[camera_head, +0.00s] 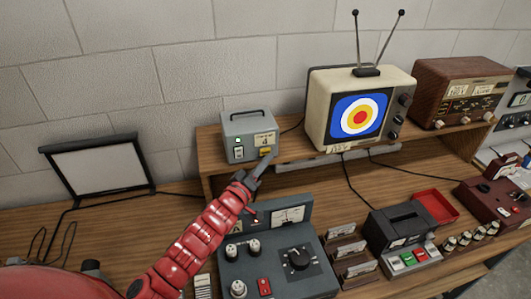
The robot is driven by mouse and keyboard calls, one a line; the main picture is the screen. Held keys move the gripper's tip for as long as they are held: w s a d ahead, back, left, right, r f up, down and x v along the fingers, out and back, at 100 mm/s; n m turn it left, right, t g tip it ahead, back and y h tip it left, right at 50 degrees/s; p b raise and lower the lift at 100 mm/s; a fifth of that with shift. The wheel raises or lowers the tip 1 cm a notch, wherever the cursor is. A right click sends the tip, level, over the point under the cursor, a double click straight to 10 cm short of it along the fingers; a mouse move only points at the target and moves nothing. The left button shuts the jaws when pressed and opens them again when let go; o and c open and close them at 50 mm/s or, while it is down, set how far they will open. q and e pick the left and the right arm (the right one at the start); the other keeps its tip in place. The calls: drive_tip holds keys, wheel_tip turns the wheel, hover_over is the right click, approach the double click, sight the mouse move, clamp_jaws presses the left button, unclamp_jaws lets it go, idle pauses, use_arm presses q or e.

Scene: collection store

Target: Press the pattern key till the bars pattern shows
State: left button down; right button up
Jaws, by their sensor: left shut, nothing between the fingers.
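A cream television (318,108) with two antennas stands on the raised shelf. Its screen (361,116) shows concentric rings in blue, white, yellow and red, not bars. A small grey box (240,126) with a carry handle stands on the shelf to its left. My right gripper is not in view.
A grey control panel (318,279) with knobs and a meter stands below my left arm. A brown radio (440,85) is right of the television. A black device (392,228), card holders and a framed panel (100,168) crowd the bench.

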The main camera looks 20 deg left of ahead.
use_arm(q)
drive_tip(key=shift+w+a, duration=0.1)
drive_tip(key=shift+w, duration=0.05)
drive_tip(key=shift+w+a, duration=0.2)
drive_tip(key=shift+w, duration=0.05)
drive_tip(key=shift+w+a+p, duration=0.2)
drive_tip(key=shift+w+p, duration=0.15)
idle(0.8)
drive_tip(key=shift+s, duration=0.1)
drive_tip(key=shift+s+d+p, duration=0.3)
drive_tip(key=shift+s+d, duration=0.15)
drive_tip(key=shift+s, duration=0.2)
